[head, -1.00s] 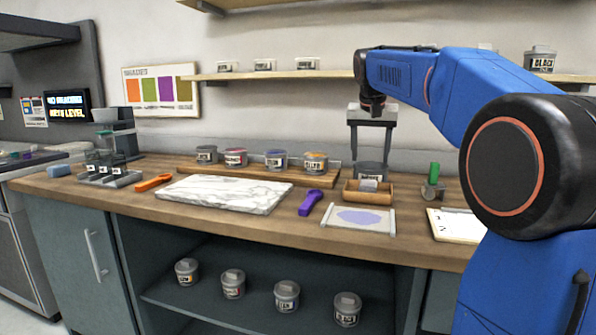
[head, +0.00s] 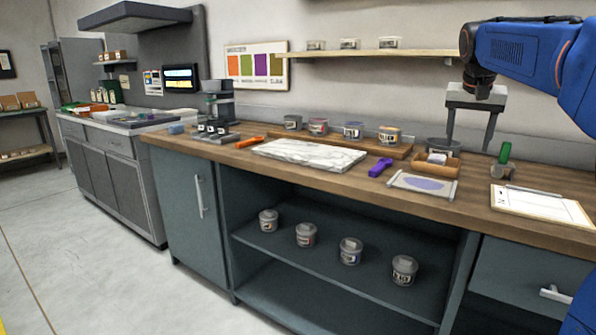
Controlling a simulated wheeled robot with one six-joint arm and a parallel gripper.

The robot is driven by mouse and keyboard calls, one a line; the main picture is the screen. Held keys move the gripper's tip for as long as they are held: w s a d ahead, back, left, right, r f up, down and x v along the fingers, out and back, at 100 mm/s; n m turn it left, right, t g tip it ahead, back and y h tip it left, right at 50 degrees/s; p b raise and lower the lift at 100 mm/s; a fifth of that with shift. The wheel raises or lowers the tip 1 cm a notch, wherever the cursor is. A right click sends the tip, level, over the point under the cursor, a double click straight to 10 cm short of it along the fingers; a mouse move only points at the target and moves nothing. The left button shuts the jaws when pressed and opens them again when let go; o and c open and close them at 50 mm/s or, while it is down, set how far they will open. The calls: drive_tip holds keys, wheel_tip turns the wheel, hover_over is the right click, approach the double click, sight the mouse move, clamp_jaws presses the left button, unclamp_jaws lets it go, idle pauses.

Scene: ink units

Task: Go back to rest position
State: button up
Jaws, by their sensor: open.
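My gripper (head: 472,132) shows at the upper right of the head view, at the end of my blue arm. Its two grey fingers point down and stand apart, with nothing held between them. It appears over the right part of the wooden counter (head: 482,191), in front of the wall. A grey tub (head: 444,146) appears just below and behind the fingers. I cannot tell the exact height of the fingertips above it.
A marble slab (head: 310,155), a purple tool (head: 380,167), a wooden tray (head: 437,168) and a clipboard (head: 540,204) lie on the counter. A wall shelf (head: 420,54) runs behind my arm. Open floor (head: 85,240) lies at the left.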

drive_tip(key=s+a+f+n, duration=0.1)
drive_tip(key=s+a+f, duration=0.2)
drive_tip(key=s, duration=0.3)
drive_tip(key=s+a+f+n+y, duration=0.1)
drive_tip(key=s+a+f, duration=0.2)
drive_tip(key=s+f, duration=0.15)
drive_tip(key=s+a+f+n, duration=0.1)
drive_tip(key=s+a+f, duration=0.25)
drive_tip(key=s, duration=0.35)
drive_tip(key=s+a+f+n, duration=0.2)
drive_tip(key=s+a+f, duration=0.1)
drive_tip(key=s+f, duration=0.6)
drive_tip(key=s+a+f+n+t+y, duration=0.1)
drive_tip(key=s+a+f, duration=0.2)
drive_tip(key=s+f, duration=0.6)
drive_tip(key=shift+s+a+f+n+y, duration=0.25)
drive_tip(key=shift+s+f+n+y, duration=0.05)
drive_tip(key=shift+n, duration=0.1)
